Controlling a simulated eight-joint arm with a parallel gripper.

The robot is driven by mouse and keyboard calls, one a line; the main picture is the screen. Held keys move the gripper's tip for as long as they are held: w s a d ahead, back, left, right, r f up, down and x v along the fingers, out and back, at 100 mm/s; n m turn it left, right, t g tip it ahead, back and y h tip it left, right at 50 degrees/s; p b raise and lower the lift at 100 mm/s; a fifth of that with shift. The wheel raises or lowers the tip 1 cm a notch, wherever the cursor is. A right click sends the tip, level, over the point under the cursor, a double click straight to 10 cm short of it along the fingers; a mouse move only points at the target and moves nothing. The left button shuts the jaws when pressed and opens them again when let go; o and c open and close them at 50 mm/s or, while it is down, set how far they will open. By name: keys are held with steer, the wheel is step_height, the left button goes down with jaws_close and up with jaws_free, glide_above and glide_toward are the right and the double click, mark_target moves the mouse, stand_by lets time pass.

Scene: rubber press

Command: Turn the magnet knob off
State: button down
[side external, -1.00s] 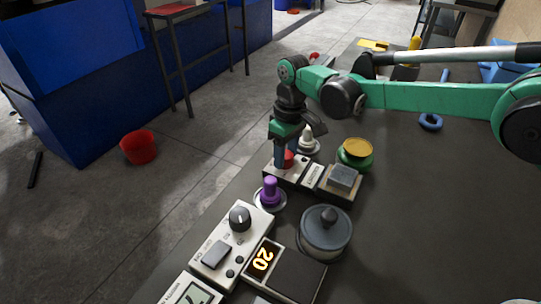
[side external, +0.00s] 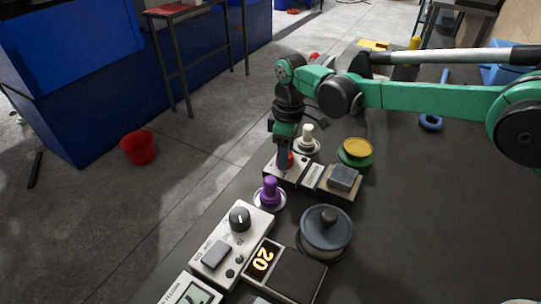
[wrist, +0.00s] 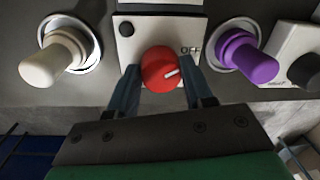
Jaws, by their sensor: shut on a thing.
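The red magnet knob (wrist: 160,69) sits on a white panel (wrist: 150,30) in the wrist view. Its white pointer line aims right and slightly up, roughly toward the "OFF" label (wrist: 190,50). My gripper (wrist: 159,78) has one finger on each side of the knob and is shut on it. In the side external view, my gripper (side external: 284,155) points down onto the red knob (side external: 289,160), which is partly hidden behind the fingers.
A purple-handled plunger (side external: 269,191) and a cream-handled one (side external: 307,137) stand close on either side of the panel. A grey block (side external: 343,176) and a yellow-topped green pot (side external: 355,150) are to the right. A control box with a black dial (side external: 240,218) is nearer.

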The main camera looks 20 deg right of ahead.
steer(key=shift+c, duration=1.7)
jaws_free()
steer(key=shift+w+d+r, duration=0.1)
steer(key=shift+w+r, duration=0.05)
steer(key=shift+r, duration=2.65)
